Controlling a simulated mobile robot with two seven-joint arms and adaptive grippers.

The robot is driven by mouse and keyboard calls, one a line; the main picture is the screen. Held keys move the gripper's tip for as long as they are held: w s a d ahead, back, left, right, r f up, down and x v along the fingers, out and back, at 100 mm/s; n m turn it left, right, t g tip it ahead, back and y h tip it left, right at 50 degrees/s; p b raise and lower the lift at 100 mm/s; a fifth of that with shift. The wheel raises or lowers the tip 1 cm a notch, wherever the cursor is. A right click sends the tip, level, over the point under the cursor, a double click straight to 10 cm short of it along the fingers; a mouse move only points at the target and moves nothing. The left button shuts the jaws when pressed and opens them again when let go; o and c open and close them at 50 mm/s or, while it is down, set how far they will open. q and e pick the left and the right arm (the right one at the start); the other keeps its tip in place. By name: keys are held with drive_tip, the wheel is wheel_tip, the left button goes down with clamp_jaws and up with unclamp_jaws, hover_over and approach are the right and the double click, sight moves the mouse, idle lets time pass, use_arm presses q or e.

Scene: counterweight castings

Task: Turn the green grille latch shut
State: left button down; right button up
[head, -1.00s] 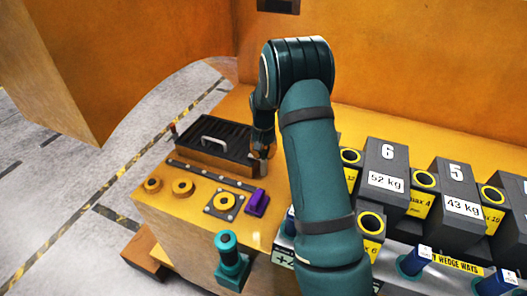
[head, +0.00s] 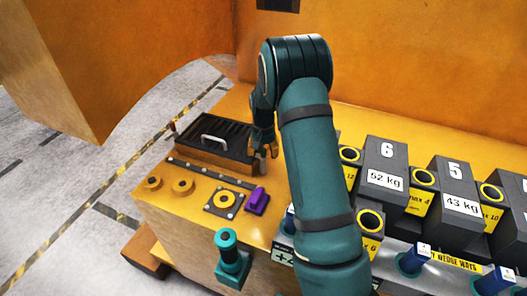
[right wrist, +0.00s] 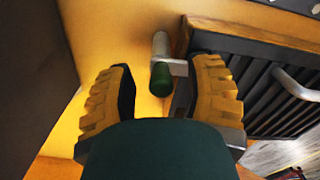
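The green-ended latch (right wrist: 160,78) shows in the right wrist view. Its grey shaft stands on the yellow top beside the rim of the black grille (right wrist: 275,75). In the head view the grille (head: 222,133) lies on the left part of the yellow bench, with a light handle across it. My right gripper (right wrist: 162,70) is open, its two ribbed yellow fingers on either side of the latch, with visible gaps. In the head view the right gripper (head: 265,151) points down at the grille's right end and the latch cannot be made out. My left gripper is not in view.
A purple block (head: 257,201) and yellow round knobs (head: 183,187) lie in front of the grille. A teal post (head: 231,258) stands at the bench front. Dark numbered weights (head: 385,175) stand to the right of my arm. An orange wall (head: 400,60) rises behind.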

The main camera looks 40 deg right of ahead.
sight(264, 150)
wheel_tip(264, 150, up, 12)
idle(0.6)
drive_tip(key=shift+f, duration=0.1)
idle(0.4)
